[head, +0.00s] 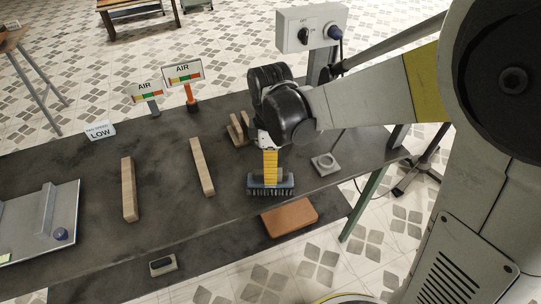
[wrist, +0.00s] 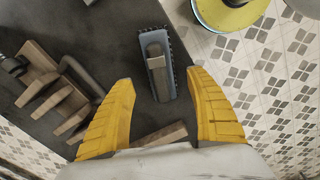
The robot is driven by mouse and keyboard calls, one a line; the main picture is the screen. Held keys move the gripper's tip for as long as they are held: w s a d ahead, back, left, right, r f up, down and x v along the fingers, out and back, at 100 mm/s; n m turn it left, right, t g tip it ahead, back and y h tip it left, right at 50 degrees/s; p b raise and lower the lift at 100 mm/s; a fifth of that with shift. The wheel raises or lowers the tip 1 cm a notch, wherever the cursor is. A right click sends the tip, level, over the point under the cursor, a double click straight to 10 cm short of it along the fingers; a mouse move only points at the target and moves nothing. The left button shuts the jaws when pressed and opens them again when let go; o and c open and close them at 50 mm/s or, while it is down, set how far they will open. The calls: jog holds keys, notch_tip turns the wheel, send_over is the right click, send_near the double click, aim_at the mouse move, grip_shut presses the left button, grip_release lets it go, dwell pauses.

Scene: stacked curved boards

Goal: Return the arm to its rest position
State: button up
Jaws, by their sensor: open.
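My arm reaches over the dark table (head: 90,215) from the right. My gripper (head: 270,170) points down, with its yellow fingers just above or at a grey brush with dark bristles (head: 285,187). In the wrist view my gripper (wrist: 160,78) has its two yellow fingers spread wide. The brush (wrist: 157,65) lies beyond the fingertips, in line with the gap between them, and nothing is held. I cannot tell how much height separates the fingers from the brush.
Two wooden bars (head: 129,190) (head: 202,167) lie left of the brush. A wooden rack (head: 240,128) stands behind my gripper. A brown block (head: 289,217) lies below the table's front edge.

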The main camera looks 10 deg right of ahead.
jog(key=shift+r, duration=2.15)
jog(key=s+d+r+m+t, duration=0.3)
jog(key=s+d+m, duration=0.2)
jog(key=m, duration=0.3)
jog(key=s+d+r+m+t, duration=0.4)
jog(key=s+d+m, duration=0.1)
jog(key=d+m, duration=0.3)
jog(key=shift+s+d+m, duration=0.25)
jog(key=shift+s+m, duration=0.1)
jog(key=shift+m, duration=0.05)
